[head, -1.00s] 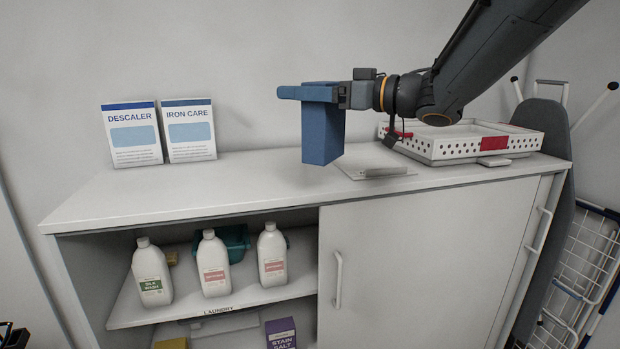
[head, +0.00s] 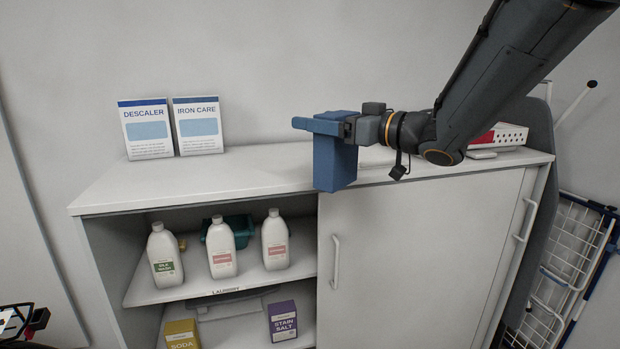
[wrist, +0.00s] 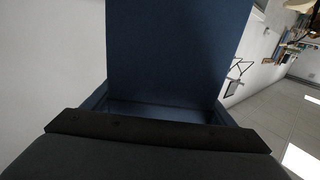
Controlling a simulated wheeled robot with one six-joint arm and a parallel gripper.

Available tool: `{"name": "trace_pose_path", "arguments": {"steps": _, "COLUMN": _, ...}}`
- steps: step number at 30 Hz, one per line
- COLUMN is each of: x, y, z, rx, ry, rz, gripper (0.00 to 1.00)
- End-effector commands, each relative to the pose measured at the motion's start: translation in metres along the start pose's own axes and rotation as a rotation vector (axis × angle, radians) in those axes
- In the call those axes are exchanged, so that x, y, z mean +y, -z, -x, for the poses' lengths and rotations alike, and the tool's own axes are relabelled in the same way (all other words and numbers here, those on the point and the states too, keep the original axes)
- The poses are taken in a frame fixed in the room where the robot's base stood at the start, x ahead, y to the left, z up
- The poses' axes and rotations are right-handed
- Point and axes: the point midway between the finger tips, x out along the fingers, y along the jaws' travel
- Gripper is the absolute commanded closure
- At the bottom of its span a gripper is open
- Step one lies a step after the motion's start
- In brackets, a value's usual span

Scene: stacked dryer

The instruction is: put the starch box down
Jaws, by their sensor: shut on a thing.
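The blue box (head: 332,165), which I take to be the starch box, is upright in my gripper (head: 328,126). No lettering on it shows in the head view. My gripper is shut on the upper part of the box. In the head view the box overlaps the front edge of the white cabinet top (head: 250,172); I cannot tell how high it is or whether it touches anything. In the wrist view the blue box (wrist: 180,50) fills the middle, close to the camera, and hides much behind it.
Descaler (head: 147,130) and iron care (head: 198,126) boxes stand at the back left of the cabinet top. A white perforated tray (head: 512,134) is at the right, partly behind my arm. The top's middle left is clear. Bottles (head: 221,250) stand on the open shelf below.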

Motion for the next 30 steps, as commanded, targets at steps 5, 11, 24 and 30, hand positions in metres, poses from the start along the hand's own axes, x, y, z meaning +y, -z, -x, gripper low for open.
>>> {"name": "trace_pose_path", "arguments": {"steps": 5, "x": 0.02, "y": -0.043, "z": 0.011, "rx": -0.003, "ry": -0.111, "rz": -0.006, "gripper": 0.78}}
{"name": "trace_pose_path", "arguments": {"steps": 11, "x": 0.055, "y": -0.118, "z": 0.029, "rx": -0.009, "ry": -0.302, "rz": -0.011, "gripper": 0.78}}
{"name": "trace_pose_path", "arguments": {"steps": 24, "x": 0.126, "y": -0.26, "z": 0.065, "rx": -0.007, "ry": -0.69, "rz": -0.002, "gripper": 0.78}}
{"name": "trace_pose_path", "arguments": {"steps": 30, "x": 0.149, "y": -0.305, "z": 0.077, "rx": -0.004, "ry": -0.817, "rz": -0.001, "gripper": 0.78}}
